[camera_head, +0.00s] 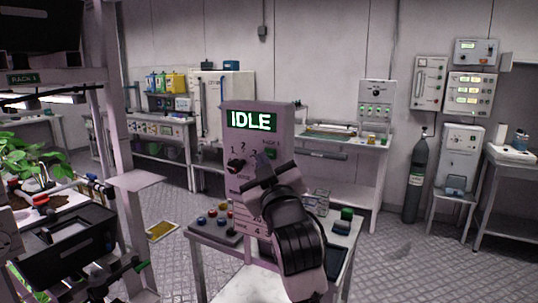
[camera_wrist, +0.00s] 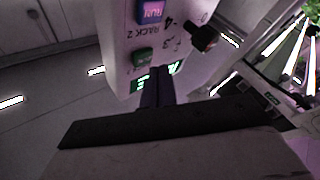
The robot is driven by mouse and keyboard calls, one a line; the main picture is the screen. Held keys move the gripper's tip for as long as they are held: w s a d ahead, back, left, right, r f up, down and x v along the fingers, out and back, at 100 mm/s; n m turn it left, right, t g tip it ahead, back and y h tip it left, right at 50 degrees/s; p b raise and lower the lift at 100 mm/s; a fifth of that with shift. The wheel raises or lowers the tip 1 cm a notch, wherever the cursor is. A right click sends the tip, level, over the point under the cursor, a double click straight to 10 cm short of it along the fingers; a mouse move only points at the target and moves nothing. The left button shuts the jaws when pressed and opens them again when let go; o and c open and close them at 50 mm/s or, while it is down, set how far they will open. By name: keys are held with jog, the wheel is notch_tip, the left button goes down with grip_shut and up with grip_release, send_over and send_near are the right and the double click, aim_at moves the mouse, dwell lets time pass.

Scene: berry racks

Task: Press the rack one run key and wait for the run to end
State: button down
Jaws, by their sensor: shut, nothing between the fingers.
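The control panel (camera_head: 281,118) stands upright in the middle of the head view. Its lit display (camera_head: 251,120) reads IDLE. A green key (camera_head: 271,153) sits below the display at the right; its small label is hard to read. The wrist view shows the panel upside down, with the green key (camera_wrist: 143,58), a RACK 2 label and a blue RUN key (camera_wrist: 152,11). My gripper (camera_head: 258,184) is shut and empty in front of the panel. In the wrist view its fingertips (camera_wrist: 155,74) are close beside the green key; I cannot tell whether they touch. My gripper hides the panel's lower middle.
A black selector knob (camera_head: 236,166) is on the panel's left, also in the wrist view (camera_wrist: 203,38). A button box (camera_head: 214,222) lies on the small table below. A RACK 1 sign (camera_head: 23,79) hangs on the plant rack at left. Floor is open right of the table.

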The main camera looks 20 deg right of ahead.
jog(key=shift+w, duration=0.1)
jog(key=shift+w+d, duration=0.2)
jog(key=shift+d, duration=0.1)
jog(key=shift+w+d, duration=0.25)
jog(key=shift+d, duration=0.15)
dwell(0.9)
jog(key=shift+s+a, duration=0.5)
jog(key=shift+a, duration=0.2)
jog(key=shift+s+a, duration=0.8)
jog(key=shift+a, duration=0.2)
jog(key=shift+s+a, duration=0.75)
jog(key=shift+a, duration=0.2)
